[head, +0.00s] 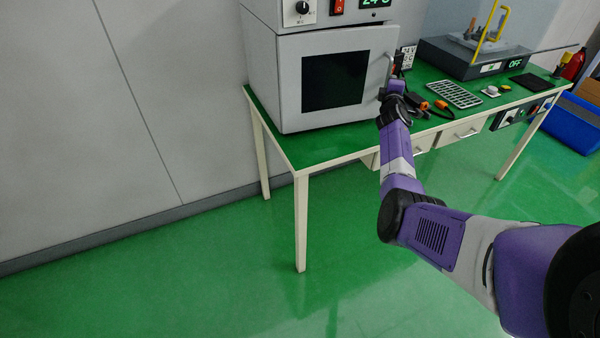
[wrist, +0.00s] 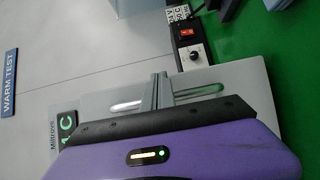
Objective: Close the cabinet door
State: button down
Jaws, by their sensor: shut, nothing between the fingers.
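The cabinet (head: 262,75) is a light grey box on the green-topped table. Its door (head: 290,75), with a dark square window, faces the front; I cannot tell whether it is fully flush. The silver handle (head: 390,68) is upright at the door's right edge. My gripper (head: 386,92) is at this right edge, beside the lower handle, partly hidden by my wrist. In the wrist view my gripper (wrist: 158,84) has its fingers together, in front of the pale door panel (wrist: 235,85). The handle (wrist: 125,107) runs across behind the fingers; contact is unclear.
A metal rack (head: 454,94) and orange-ended cables (head: 440,104) lie on the table (head: 330,154) right of the cabinet. A grey device (head: 470,62) stands further back. A blue bin (head: 570,125) is at far right. The green floor in front is clear.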

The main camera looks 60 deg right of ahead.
jog(key=shift+w+d+n+t+y+b, duration=0.35)
jog(key=shift+w+d+t, duration=0.25)
jog(key=shift+w+d, duration=0.3)
